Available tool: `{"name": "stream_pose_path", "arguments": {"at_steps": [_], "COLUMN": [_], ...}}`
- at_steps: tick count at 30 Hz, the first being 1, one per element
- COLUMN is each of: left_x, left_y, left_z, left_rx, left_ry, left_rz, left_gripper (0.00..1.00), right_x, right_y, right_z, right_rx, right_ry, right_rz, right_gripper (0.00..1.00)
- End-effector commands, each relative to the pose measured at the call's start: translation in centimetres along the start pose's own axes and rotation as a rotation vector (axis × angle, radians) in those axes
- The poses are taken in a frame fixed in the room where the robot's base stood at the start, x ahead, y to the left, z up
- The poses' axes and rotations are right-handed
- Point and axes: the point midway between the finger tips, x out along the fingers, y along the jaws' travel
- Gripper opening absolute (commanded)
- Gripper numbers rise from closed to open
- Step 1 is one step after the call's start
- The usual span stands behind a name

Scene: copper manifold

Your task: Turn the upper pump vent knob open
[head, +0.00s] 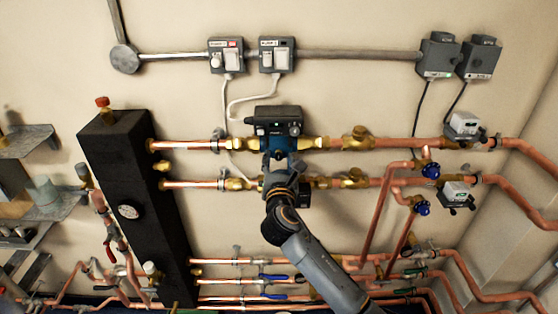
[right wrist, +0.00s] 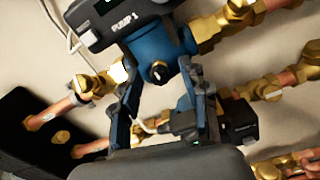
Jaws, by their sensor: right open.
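The upper pump (head: 277,113), with a black head and blue body, sits on the upper copper line in the head view. In the right wrist view the pump (right wrist: 163,42) is labelled "PUMP 1". Its small brass vent knob (right wrist: 158,72) faces the camera on the blue body. My right gripper (head: 281,166) is just below the upper pump's head. In the right wrist view the gripper (right wrist: 158,88) is open, its two fingers on either side of the knob. Contact with the knob is not visible. My arm hides the knob in the head view. My left gripper is not in view.
A lower pump (head: 304,194) is partly hidden behind my right arm; it also shows in the right wrist view (right wrist: 184,121). A tall black manifold (head: 130,180) stands left. Switch boxes (head: 277,57) hang above. Blue-handled valves (head: 430,170) are at right.

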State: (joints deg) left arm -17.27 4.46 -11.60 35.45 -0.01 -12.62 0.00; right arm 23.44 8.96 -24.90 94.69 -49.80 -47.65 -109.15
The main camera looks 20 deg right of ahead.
Motion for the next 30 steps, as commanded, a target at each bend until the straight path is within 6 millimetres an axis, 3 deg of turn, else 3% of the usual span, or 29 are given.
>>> {"name": "stream_pose_path", "arguments": {"at_steps": [2, 8, 20, 30], "left_x": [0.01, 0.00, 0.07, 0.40], "left_y": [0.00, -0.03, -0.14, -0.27], "left_z": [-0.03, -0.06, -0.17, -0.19], "left_rx": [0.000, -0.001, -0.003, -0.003], "left_ry": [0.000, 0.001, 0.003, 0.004], "left_rz": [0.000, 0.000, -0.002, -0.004], "left_gripper": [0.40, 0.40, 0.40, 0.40], "right_x": [-0.02, -0.04, -0.06, -0.07], "right_y": [0.01, 0.01, 0.02, 0.00], "right_z": [-0.01, -0.02, -0.07, -0.16], "right_rx": [0.000, 0.000, 0.047, 0.281], "right_ry": [0.000, 0.000, 0.001, 0.002], "right_rz": [0.000, 0.000, 0.000, -0.001], "right_gripper": [0.41, 0.00, 0.00, 0.00]}}
